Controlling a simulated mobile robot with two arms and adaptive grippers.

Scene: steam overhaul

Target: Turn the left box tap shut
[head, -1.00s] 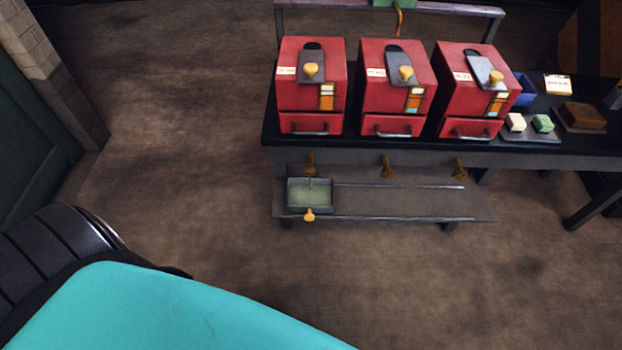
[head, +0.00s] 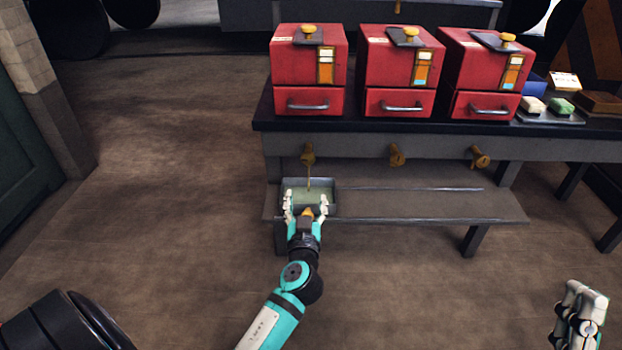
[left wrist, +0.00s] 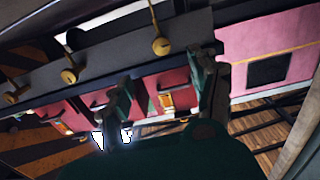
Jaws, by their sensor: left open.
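The left box tap (head: 308,155) is a brass tap on the bench front below the left red box (head: 295,65). A thin stream runs from it into the shallow tray (head: 330,184) below. In the left wrist view, which is upside down, the tap (left wrist: 161,46) shows beyond my fingers. My left gripper (head: 306,198) is open and empty, its fingers spread in front of the tray and below the tap in the picture, apart from the tap. My right gripper (head: 582,292) is at the lower right, far from the taps; its opening is unclear.
Two more brass taps, the middle (head: 397,154) and the right (head: 479,157), line the bench front. The low shelf (head: 430,206) is bare right of the tray. Soap-like blocks (head: 561,106) lie on the bench at right. Floor at left is clear.

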